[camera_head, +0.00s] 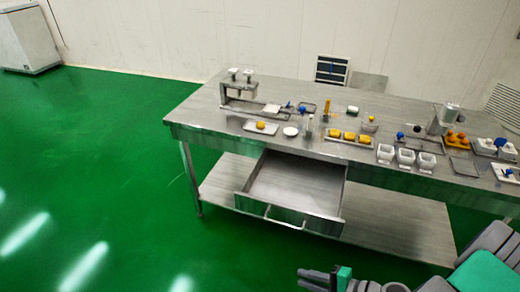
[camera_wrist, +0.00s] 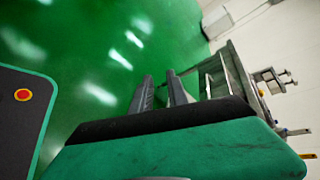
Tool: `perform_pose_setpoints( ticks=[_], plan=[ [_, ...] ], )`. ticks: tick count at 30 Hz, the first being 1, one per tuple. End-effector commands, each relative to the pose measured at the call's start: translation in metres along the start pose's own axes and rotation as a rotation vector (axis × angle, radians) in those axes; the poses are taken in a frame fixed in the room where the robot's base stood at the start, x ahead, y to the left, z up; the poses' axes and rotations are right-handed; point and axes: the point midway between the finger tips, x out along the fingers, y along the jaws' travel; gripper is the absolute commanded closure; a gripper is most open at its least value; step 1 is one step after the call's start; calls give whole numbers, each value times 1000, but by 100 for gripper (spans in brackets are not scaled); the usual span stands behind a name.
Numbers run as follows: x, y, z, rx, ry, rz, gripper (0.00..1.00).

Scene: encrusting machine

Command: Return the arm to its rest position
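My gripper (camera_head: 318,279) is at the lower right of the head view, in front of the table and apart from it. In the wrist view my gripper (camera_wrist: 160,84) shows two dark fingers with a gap between them and nothing held. Green floor shows between and beyond the fingers. My arm comes in from the lower right corner of the head view.
A steel table (camera_head: 215,115) with a lower shelf (camera_head: 405,235) stands ahead. Its drawer (camera_head: 290,185) is pulled out towards me and looks empty. Trays, white cups and yellow pieces stand on top. Open green floor (camera_head: 90,160) lies to the left. A white cabinet (camera_head: 27,40) stands far left.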

Motion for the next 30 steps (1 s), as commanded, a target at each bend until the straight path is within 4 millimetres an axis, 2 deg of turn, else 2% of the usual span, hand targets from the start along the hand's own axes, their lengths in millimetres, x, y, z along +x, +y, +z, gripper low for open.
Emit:
perform_pose_setpoints(
  ticks=[6, 11, 14, 17, 18, 22, 25, 30],
  plan=[
    [-7, -3, 2, -160, -48, 251, 80],
    [-21, -17, 3, -334, -72, 502, 80],
    [-34, -40, 7, -484, -67, 687, 80],
    [-50, -83, 21, -681, -22, 885, 80],
    [-58, -102, 31, -761, 9, 951, 80],
    [-80, -153, 67, -955, 122, 1071, 80],
    [-91, -172, 86, -1024, 182, 1094, 80],
    [-97, -178, 93, -1046, 206, 1101, 80]
  ],
)
